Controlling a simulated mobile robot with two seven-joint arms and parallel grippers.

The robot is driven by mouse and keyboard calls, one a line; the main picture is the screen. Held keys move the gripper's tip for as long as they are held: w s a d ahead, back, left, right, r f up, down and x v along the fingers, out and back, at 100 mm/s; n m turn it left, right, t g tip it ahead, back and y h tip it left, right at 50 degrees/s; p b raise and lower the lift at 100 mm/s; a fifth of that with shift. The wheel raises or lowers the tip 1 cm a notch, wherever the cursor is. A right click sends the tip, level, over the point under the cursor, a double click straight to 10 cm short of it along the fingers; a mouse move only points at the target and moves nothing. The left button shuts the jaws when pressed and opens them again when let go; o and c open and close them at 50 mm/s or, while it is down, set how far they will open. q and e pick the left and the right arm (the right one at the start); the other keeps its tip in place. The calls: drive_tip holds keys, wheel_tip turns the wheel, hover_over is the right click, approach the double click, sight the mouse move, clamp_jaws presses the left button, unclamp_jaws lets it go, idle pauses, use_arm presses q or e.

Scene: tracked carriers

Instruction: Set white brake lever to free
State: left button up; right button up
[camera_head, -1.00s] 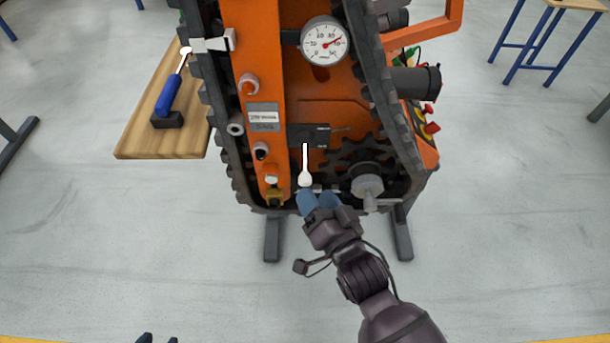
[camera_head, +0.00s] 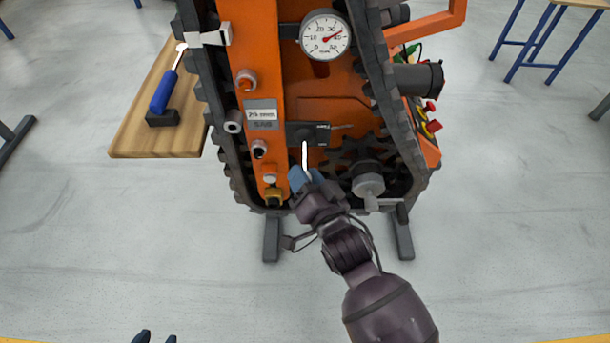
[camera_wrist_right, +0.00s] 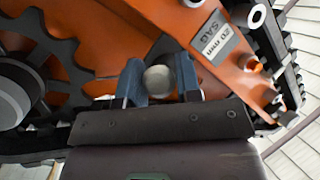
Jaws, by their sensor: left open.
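The white brake lever (camera_head: 305,157) points down from a dark plate (camera_head: 307,133) on the orange carrier's front. Its white rounded end (camera_wrist_right: 158,80) lies between the two blue fingers of my right gripper (camera_head: 306,178) and is largely hidden by them in the head view. In the right wrist view my right gripper (camera_wrist_right: 160,82) has one finger on each side of the white end. I cannot tell whether both fingers press on it. Only the fingertips of my left gripper (camera_head: 154,338) show at the bottom edge of the head view, apart and empty.
Near my right gripper are a grey crank (camera_head: 369,186), a dark sprocket and a yellow-based fitting (camera_head: 273,196). Black track (camera_head: 228,150) runs along both sides. A gauge (camera_head: 325,36) sits above. A blue-handled tool (camera_head: 164,93) rests on the wooden table (camera_head: 135,140) at left.

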clamp_jaws()
